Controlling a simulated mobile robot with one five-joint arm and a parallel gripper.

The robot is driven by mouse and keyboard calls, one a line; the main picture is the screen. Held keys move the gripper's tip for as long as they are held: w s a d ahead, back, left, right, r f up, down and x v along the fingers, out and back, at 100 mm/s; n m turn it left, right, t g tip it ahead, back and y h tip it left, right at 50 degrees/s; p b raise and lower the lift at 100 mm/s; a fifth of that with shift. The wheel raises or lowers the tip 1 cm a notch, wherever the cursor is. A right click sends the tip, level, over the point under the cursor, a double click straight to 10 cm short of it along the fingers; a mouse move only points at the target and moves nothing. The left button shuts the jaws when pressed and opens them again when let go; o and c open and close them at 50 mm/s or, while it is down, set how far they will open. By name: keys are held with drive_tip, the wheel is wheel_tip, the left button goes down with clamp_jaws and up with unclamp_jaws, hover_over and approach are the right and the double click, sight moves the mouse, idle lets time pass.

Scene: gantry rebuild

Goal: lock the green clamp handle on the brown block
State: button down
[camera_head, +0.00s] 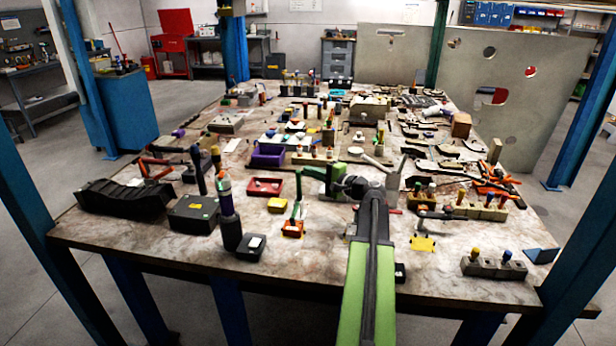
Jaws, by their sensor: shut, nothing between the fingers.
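A green handle (297,211) stands roughly upright on a small orange-brown block (292,229) near the front middle of the table. It is the closest match I see to the green clamp on a brown block. The clamp's contact with the block is too small to tell. My green and black arm reaches in from the bottom edge and bends left at its dark joint. My gripper (327,190) is small and partly hidden by my arm, just right of and beyond the green handle. It is shut and looks empty. I cannot tell whether it touches the handle.
A red tray (264,188) and a dark box (194,215) lie left of the handle. A yellow block (423,244) lies right of my arm. Several tools crowd the table (330,275); its front strip is mostly bare.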

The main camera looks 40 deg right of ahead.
drive_tip(key=s+d, duration=0.1)
drive_tip(key=s, duration=0.9)
drive_tip(key=shift+d+f+b, duration=0.25)
drive_tip(key=shift+d+b, duration=0.05)
drive_tip(key=shift+d, duration=0.05)
